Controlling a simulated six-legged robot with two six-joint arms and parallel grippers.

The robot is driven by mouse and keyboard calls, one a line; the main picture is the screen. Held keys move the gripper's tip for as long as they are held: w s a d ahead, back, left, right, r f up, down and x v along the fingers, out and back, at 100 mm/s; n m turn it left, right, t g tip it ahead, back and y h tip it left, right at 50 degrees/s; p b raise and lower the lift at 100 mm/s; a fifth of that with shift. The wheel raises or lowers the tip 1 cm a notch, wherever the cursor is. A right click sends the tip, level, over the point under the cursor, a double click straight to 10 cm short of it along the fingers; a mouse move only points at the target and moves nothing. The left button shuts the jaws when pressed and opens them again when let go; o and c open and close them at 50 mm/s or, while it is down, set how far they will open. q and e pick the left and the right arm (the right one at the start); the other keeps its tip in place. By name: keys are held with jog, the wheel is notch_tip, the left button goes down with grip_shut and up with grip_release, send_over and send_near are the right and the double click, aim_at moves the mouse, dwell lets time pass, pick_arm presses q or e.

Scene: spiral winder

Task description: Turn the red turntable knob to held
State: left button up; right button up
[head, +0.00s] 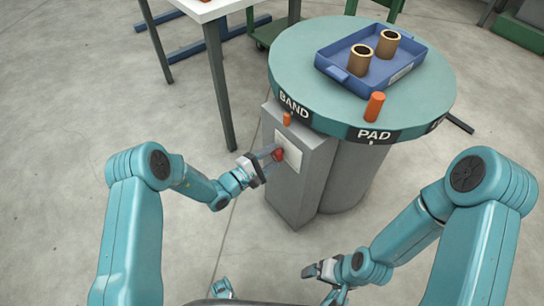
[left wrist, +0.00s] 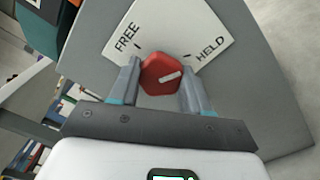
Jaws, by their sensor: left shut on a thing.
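The red knob (head: 279,154) sits on a white plate (head: 289,153) on the front of the grey box beside the turntable. In the left wrist view the red knob (left wrist: 163,74) is between the two fingers of my left gripper (left wrist: 160,88), which is shut on it. The white plate (left wrist: 180,30) reads FREE at upper left and HELD at right. The knob's white line points right and slightly up, roughly toward the HELD mark. In the head view my left gripper (head: 268,158) reaches the knob from the left. My right gripper (head: 312,271) is low, away from the box; its jaw opening is unclear.
The round teal turntable (head: 300,60) carries a blue tray (head: 345,76) with two brown rings and an orange peg (head: 374,105). Its rim reads BAND and PAD. Another orange peg (head: 287,118) stands on the grey box (head: 308,185). A white table (head: 205,8) is at upper left.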

pick_arm(q)
jog(key=shift+m, duration=0.6)
jog(key=o, duration=1.1)
jog(key=shift+c, duration=0.2)
jog(key=p+v, duration=0.3)
jog(key=v, duration=1.3)
jog(key=shift+s+a, duration=0.1)
jog(key=shift+a, duration=0.05)
